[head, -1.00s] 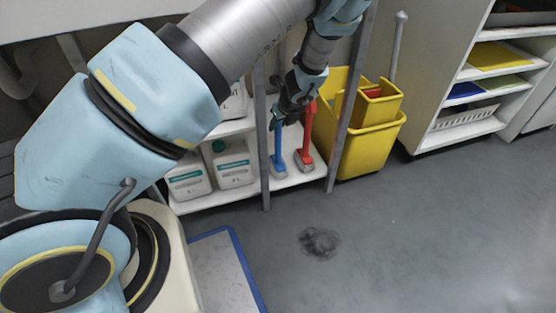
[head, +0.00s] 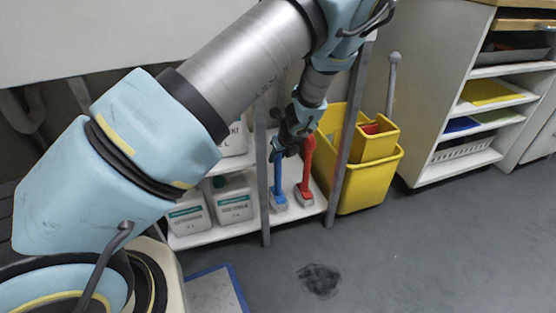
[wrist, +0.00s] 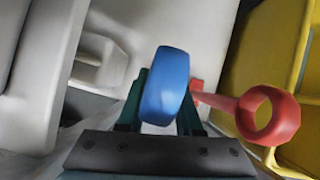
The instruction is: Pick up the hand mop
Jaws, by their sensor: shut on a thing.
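A blue-handled tool (head: 278,182) with a grey foot, taken as the hand mop, stands upright on the lower white shelf in the head view. Its foot appears to rest on the shelf. My gripper (head: 278,153) is at the top of this handle, reaching down from above. In the wrist view, the rounded blue handle end (wrist: 165,85) sits between my two dark green fingers, which are shut on it. A similar red-handled tool (head: 306,170) stands just to the right, apart from the blue one. Its ring-shaped handle end (wrist: 270,115) shows close beside my gripper.
White jugs (head: 234,200) stand left of the tools on the lower shelf (head: 245,228). Grey rack posts (head: 350,130) rise at the front. A yellow mop bucket (head: 370,175) stands right of the rack.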

